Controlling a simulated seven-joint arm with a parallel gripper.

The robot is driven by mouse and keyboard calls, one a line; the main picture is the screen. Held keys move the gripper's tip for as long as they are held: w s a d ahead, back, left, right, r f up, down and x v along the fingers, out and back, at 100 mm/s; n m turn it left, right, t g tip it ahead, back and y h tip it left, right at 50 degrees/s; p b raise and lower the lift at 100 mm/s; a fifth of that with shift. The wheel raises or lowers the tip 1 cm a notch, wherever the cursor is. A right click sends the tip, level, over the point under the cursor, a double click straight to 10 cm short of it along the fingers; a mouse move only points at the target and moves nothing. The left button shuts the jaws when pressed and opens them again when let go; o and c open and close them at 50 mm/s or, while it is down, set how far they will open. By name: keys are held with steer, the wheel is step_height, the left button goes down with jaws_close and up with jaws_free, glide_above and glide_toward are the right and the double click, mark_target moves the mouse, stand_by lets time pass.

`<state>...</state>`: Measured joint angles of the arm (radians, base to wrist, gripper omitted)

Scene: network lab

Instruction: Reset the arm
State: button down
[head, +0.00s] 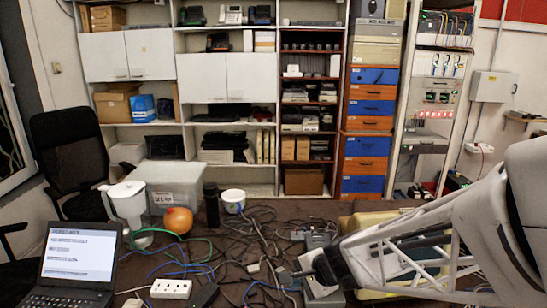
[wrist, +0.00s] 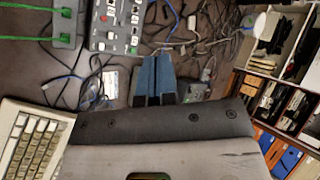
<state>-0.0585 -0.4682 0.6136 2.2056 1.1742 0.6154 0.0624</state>
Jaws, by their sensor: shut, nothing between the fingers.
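My gripper (head: 286,277) reaches in from the right in the head view, low over the cluttered tabletop. Its dark body and white arm fill the lower right. In the wrist view my gripper (wrist: 153,75) shows two blue-grey fingers side by side, shut with nothing between them. A grey box with switches and red buttons (wrist: 117,28) lies just beyond and left of the fingertips in the wrist view. I cannot tell how high the fingertips are above the table.
Loose cables (head: 245,235) cover the table. A laptop (head: 78,262), a power strip (head: 171,289), an orange ball (head: 178,220), a white bowl (head: 233,200) and a dark cylinder (head: 211,204) stand on it. A keyboard (wrist: 32,145) shows in the wrist view. Shelves line the back wall.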

steer(key=s+d+r+n+h, duration=0.2)
steer(key=s+d+r+n, duration=0.1)
steer(key=s, duration=0.3)
steer(key=s+d+r+n+g+h, duration=0.1)
steer(key=s+d+r+n+h, duration=0.1)
steer(key=s+d+r+n, duration=0.2)
steer(key=s+d+r+n+g+h, duration=0.1)
steer(key=s+d+r+n+h, duration=0.2)
steer(key=s, duration=0.6)
step_height(320, 180, up, 2)
steer(key=d, duration=0.2)
steer(key=shift+s+d+n, duration=0.3)
steer(key=shift+d, duration=0.05)
steer(key=shift+w, duration=0.1)
stand_by(3.2)
steer(key=w+a+f+g, duration=0.15)
steer(key=w+f, duration=0.25)
steer(key=w, duration=0.4)
steer(key=w+a+f, duration=0.3)
steer(key=w, duration=0.4)
steer(key=w+a+f, duration=0.4)
steer(key=w+f, duration=0.2)
steer(key=f, duration=0.2)
steer(key=w+a+f+g, duration=0.1)
steer(key=w+a+f, duration=0.3)
steer(key=w+f, duration=0.2)
step_height(320, 180, down, 2)
steer(key=shift+a+f, duration=0.2)
steer(key=shift+a, duration=0.05)
